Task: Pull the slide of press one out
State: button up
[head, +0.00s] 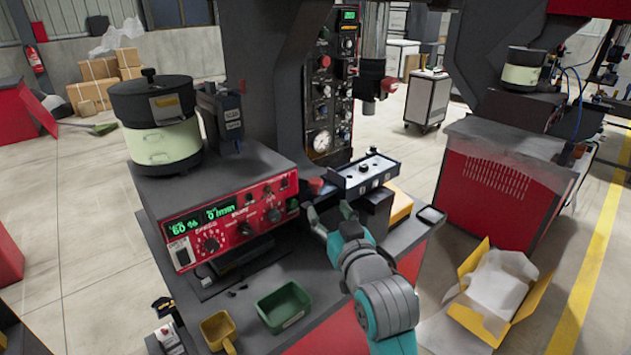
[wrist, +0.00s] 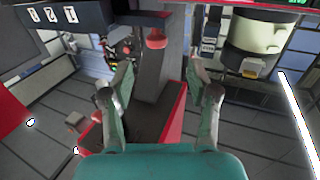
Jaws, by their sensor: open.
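Press one stands in the middle of the head view, with a black frame (head: 262,70) and a dark control panel (head: 325,95). Its slide seems to be the grey block (head: 365,174) with several fittings on top. A red knob (head: 316,186) shows at the block's left end, and a red knob also shows in the wrist view (wrist: 156,38). My gripper (head: 330,213) is below and in front of the block, fingers apart and empty. In the wrist view my gripper (wrist: 160,70) has the knob beyond its fingertips, roughly midway between them; I see no contact.
A red control box (head: 235,222) with green digits and a bowl feeder (head: 160,130) stand left of the slide. A green bin (head: 284,307) and a yellow scoop-like bin (head: 218,330) are at the front. An open yellow carton (head: 545,285) lies on the floor at right.

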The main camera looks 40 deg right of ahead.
aim_at(318, 184)
jog(key=x, duration=0.7)
jog(key=r+x, duration=0.1)
jog(key=x, duration=0.3)
jog(key=shift+d+r, duration=0.15)
jog(key=shift+d, duration=0.1)
grip_shut()
